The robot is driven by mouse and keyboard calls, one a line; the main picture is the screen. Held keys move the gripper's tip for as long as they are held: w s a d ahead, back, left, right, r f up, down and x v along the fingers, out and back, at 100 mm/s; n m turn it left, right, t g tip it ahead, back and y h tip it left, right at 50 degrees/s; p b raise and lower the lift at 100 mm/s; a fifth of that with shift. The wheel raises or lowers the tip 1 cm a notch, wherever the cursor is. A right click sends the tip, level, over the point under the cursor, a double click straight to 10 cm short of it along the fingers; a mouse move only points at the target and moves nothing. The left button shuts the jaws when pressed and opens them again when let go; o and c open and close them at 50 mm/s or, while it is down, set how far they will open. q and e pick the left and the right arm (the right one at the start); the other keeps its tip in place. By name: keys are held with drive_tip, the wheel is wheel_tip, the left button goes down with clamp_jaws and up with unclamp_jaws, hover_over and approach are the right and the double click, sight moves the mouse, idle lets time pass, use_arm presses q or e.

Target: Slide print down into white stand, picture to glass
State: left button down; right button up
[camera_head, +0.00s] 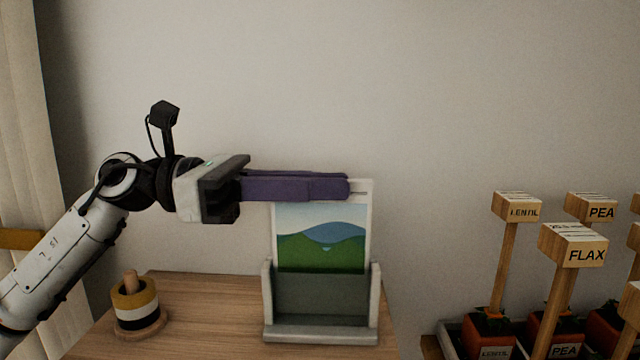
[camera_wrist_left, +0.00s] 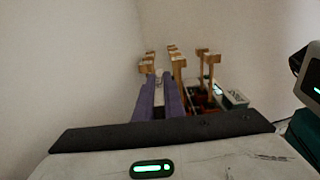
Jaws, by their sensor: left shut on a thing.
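The print (camera_head: 320,235) is a white-bordered card with blue hills and green ground, and its picture faces the head camera. My left gripper (camera_head: 348,186) is shut on its top edge, with purple fingers lying across it. The white stand (camera_head: 320,334) is on the wooden table, with side posts, a front ledge and a dark, see-through front pane (camera_head: 320,295). The print is upright between the posts. Its lower part passes behind the pane, and I cannot tell whether its bottom edge touches the stand. The left wrist view shows the print's pale edge (camera_wrist_left: 158,92) between the fingers. My right gripper is not in view.
A peg with yellow, white and black rings (camera_head: 135,307) stands on the wooden table (camera_head: 205,300) left of the stand. To the right are potted plants with wooden signs, such as FLAX (camera_head: 573,247). A plain wall is behind; the table between peg and stand is clear.

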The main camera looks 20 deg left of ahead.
sight(320, 222)
use_arm(q)
drive_tip(key=shift+f+b, duration=0.6)
drive_tip(key=shift+f, duration=0.15)
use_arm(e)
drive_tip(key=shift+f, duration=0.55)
use_arm(q)
drive_tip(key=shift+f+b, duration=0.35)
drive_tip(key=shift+f, duration=0.1)
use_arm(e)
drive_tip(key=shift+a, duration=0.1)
use_arm(q)
drive_tip(key=shift+f+b, duration=0.55)
drive_tip(key=shift+f, duration=0.05)
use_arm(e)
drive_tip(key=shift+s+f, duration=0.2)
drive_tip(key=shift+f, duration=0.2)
use_arm(q)
drive_tip(key=shift+f+b, duration=0.35)
drive_tip(key=shift+f, duration=0.1)
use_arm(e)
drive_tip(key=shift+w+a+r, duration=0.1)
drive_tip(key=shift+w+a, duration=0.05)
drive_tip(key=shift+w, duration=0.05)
use_arm(q)
drive_tip(key=shift+f+b, duration=0.45)
drive_tip(key=shift+f, duration=0.05)
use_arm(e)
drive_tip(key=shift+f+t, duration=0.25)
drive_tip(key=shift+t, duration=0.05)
